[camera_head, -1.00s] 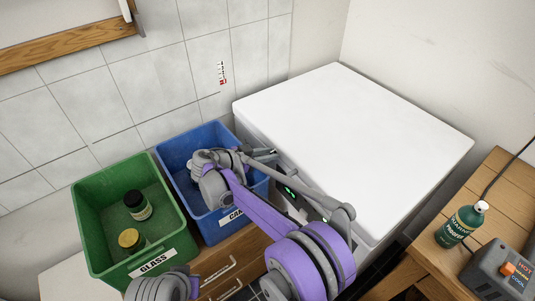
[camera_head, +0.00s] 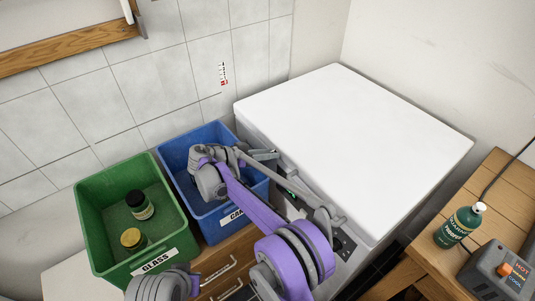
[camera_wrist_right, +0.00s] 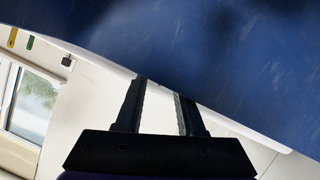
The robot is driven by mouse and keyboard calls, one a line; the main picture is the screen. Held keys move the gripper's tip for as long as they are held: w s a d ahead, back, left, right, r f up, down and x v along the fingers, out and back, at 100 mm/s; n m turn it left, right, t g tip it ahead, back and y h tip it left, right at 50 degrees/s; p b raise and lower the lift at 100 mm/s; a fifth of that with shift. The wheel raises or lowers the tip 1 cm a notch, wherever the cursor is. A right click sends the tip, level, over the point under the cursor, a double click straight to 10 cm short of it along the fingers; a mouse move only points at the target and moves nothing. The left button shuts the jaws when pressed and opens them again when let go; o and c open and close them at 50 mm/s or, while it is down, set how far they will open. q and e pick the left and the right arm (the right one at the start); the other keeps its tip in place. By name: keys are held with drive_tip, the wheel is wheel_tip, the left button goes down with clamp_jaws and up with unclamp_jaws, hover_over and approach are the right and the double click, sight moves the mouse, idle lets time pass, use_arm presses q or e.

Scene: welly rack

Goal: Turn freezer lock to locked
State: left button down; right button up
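The white chest freezer (camera_head: 350,145) stands at the centre right with its lid closed. Its front face is partly hidden behind my right arm. Dark round controls (camera_head: 343,243) show low on the front, but I cannot make out the lock or its setting. My left gripper is out of view.
A blue crate (camera_head: 178,148) and a green crate (camera_head: 88,205) holding two jars stand left of the freezer. A wooden table (camera_head: 415,262) with a green bottle (camera_head: 460,226) and a grey box (camera_head: 500,270) is at right. The freezer lid is clear.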

drive_tip(key=v, duration=1)
drive_tip(key=shift+s+a+p, duration=0.2)
drive_tip(key=shift+a+p, duration=0.1)
drive_tip(key=shift+a, duration=0.05)
drive_tip(key=shift+o, duration=0.4)
drive_tip(key=shift+r, duration=0.1)
